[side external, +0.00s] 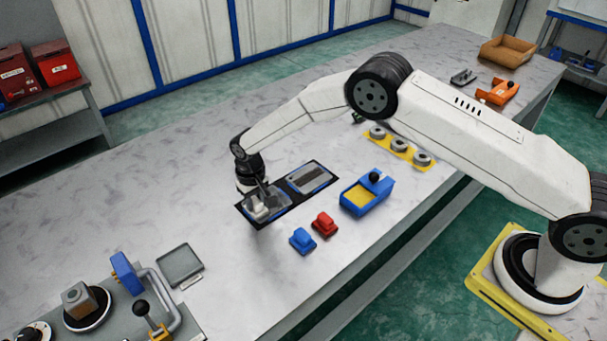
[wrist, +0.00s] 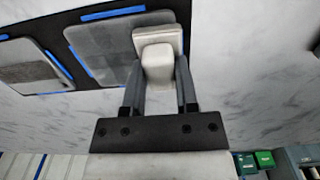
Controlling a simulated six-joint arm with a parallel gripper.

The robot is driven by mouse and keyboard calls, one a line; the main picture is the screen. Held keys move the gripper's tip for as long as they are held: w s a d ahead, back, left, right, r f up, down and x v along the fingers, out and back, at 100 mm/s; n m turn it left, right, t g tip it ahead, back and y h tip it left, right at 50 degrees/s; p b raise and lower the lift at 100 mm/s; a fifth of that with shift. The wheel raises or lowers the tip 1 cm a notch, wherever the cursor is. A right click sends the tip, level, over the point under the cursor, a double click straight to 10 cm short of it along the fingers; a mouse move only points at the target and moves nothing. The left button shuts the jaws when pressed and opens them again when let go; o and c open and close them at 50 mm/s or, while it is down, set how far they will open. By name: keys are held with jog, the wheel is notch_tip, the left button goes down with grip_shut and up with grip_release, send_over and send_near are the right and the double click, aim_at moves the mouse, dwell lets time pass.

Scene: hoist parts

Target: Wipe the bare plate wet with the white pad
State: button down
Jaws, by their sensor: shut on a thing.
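My gripper (side external: 261,196) is shut on the white pad (wrist: 158,62), gripping its raised block from both sides. The pad (side external: 259,208) is low over the near-left grey plate (wrist: 103,48), at one end of it; I cannot tell whether it touches. That plate has blue edging and a streaky, darker grey face, partly hidden by the pad and fingers. A second grey plate (side external: 309,178) lies beside it on the same black mat (side external: 283,199); it also shows at the left of the wrist view (wrist: 30,70).
A blue block (side external: 302,240) and a red block (side external: 324,223) stand just right of the mat. Beyond them is a blue tray (side external: 352,208) with a yellow inside. A grey square tray (side external: 180,264) lies front left. Rings on a yellow strip (side external: 386,147) sit farther back. The bench left of the mat is clear.

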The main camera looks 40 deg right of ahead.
jog(key=shift+a, duration=0.85)
jog(key=shift+w, duration=0.7)
jog(key=shift+d, duration=5.15)
jog(key=shift+a, duration=5.05)
jog(key=shift+a+r, duration=0.2)
notch_tip(320, 180, up, 8)
jog(key=shift+f, duration=0.15)
jog(key=shift+d, duration=0.1)
jog(key=shift+s, duration=0.1)
